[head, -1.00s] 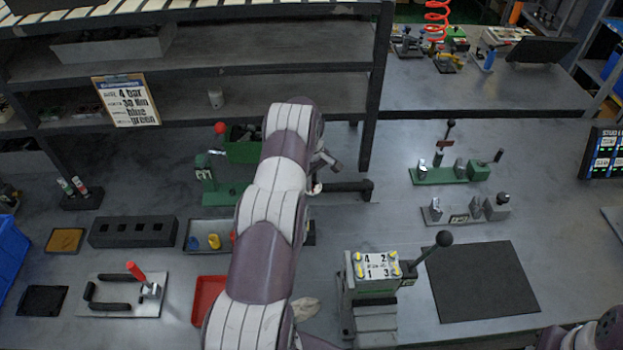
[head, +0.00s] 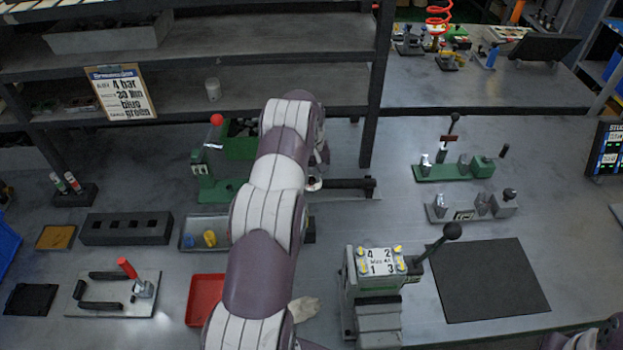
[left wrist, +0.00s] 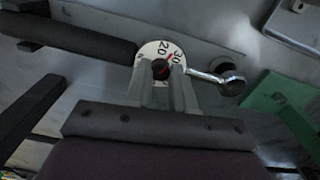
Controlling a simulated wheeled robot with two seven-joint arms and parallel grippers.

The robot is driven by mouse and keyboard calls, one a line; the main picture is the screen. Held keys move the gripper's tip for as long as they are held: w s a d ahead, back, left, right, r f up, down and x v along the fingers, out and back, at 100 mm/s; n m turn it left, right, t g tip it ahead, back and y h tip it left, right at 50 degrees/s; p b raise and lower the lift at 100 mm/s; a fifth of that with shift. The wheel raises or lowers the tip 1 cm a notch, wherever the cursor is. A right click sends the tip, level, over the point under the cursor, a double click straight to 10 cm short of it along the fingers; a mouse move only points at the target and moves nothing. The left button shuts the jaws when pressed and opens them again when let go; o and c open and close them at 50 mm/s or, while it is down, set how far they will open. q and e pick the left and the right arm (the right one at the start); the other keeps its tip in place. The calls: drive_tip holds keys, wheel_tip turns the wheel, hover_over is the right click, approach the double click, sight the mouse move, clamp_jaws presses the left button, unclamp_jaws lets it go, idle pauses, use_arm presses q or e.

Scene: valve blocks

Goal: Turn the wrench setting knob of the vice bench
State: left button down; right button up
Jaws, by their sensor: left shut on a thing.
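The setting knob (left wrist: 160,69) is a small dark knob with a red pointer on a white dial (left wrist: 147,50) in the left wrist view. The pointer is turned towards the printed 30, close to it. My left gripper (left wrist: 161,82) is shut on the knob, with its pale fingers reaching it from below in that view. The wrench's black handle (left wrist: 75,32) runs left from the dial, and a metal ratchet end (left wrist: 230,82) sticks out right. In the head view the wrench (head: 348,184) lies on the bench, and my left arm hides most of the gripper.
A green lever stand (head: 203,178) is left of my arm. A grey vice block with a numbered plate (head: 380,262) and a black-ball lever (head: 452,231) is at front centre. A black mat (head: 490,280) lies right of it. Shelf posts (head: 374,100) rise behind the wrench.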

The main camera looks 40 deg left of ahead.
sight(311, 179)
use_arm(q)
drive_tip(key=shift+m+b, duration=0.6)
drive_tip(key=shift+m, duration=1)
drive_tip(key=shift+r, duration=0.1)
drive_tip(key=c, duration=1.2)
unclamp_jaws()
drive_tip(key=shift+r, duration=0.2)
wheel_tip(311, 179, up, 5)
drive_tip(key=shift+f+p, duration=0.1)
drive_tip(key=shift+p, duration=0.75)
wheel_tip(311, 179, up, 7)
drive_tip(key=p, duration=0.7)
drive_tip(key=shift+a+r, duration=0.1)
drive_tip(key=shift+r, duration=0.1)
